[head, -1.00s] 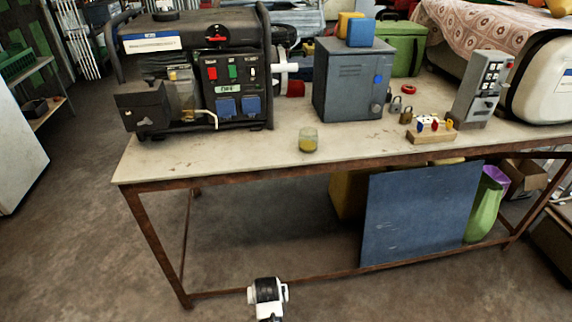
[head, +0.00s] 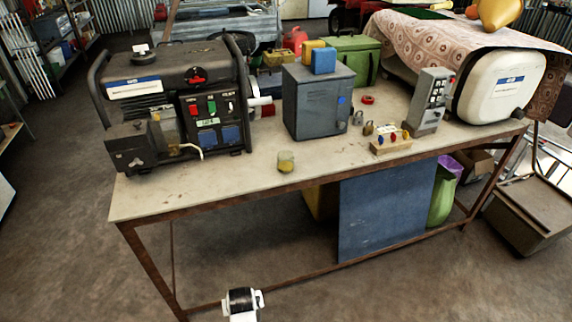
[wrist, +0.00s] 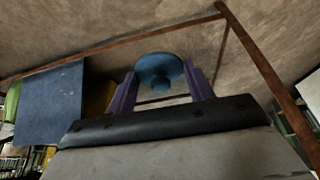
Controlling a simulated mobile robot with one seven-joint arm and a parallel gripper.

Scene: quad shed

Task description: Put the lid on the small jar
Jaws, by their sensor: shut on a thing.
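The small jar (head: 286,162) is a clear glass with yellow contents. It stands upright near the front edge of the workbench (head: 230,188), with its top uncovered. My gripper (wrist: 160,82) shows in the wrist view with two purple fingers shut on a round blue lid (wrist: 158,70) with a knob. In the head view only a white and black part of my arm shows at the bottom, in front of the bench and below its top. The fingers and the lid are not visible there.
A generator (head: 175,105) stands left of the jar. A grey metal cabinet (head: 318,105) is behind it, and a wooden block with colored knobs (head: 391,142) is to the right. The bench top around the jar is clear. A blue panel (head: 388,212) leans below the bench.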

